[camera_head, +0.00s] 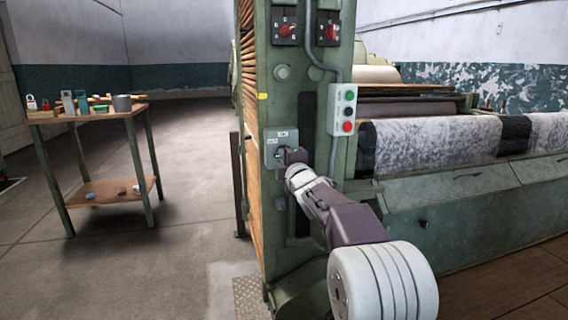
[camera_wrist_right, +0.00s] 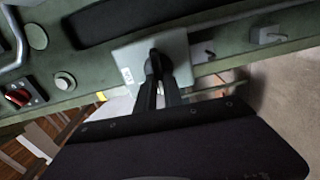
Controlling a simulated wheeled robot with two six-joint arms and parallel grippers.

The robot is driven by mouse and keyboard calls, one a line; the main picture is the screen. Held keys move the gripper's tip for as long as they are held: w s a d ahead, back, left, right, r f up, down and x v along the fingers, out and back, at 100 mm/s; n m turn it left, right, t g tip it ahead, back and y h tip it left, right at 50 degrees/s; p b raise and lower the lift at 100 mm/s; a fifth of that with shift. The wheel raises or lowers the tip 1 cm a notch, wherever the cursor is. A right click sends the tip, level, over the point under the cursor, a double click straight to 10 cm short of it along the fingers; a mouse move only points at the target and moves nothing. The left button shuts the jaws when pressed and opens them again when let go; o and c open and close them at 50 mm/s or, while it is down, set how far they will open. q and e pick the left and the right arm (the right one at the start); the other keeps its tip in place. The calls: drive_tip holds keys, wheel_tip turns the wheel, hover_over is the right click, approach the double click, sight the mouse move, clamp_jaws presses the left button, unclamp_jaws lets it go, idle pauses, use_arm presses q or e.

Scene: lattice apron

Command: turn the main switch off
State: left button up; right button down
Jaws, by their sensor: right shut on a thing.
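The main switch is a pale grey plate (camera_head: 271,160) with small labels, mounted on the green machine post. It also shows in the right wrist view (camera_wrist_right: 125,52). My right gripper (camera_head: 290,156) reaches it from the front right, and its fingers are shut on the dark switch handle at the middle of the plate. In the wrist view the two dark fingers (camera_wrist_right: 157,72) close together over the handle and hide most of it, so its exact angle cannot be told. My left gripper is not in view.
A button box (camera_head: 343,110) with green, black and red buttons is right of the switch. Two red rotary knobs (camera_head: 287,31) (camera_head: 331,32) sit above. A workbench (camera_head: 85,115) with small items stands left. Rollers with mottled cloth (camera_head: 430,142) lie right. The floor between bench and post is open.

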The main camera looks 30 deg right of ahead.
drive_tip(key=shift+f+n, duration=0.1)
drive_tip(key=shift+n, duration=0.3)
drive_tip(key=c, duration=1.5)
unclamp_jaws()
drive_tip(key=shift+o, duration=0.2)
drive_tip(key=p+v, duration=0.1)
drive_tip(key=v, duration=0.8)
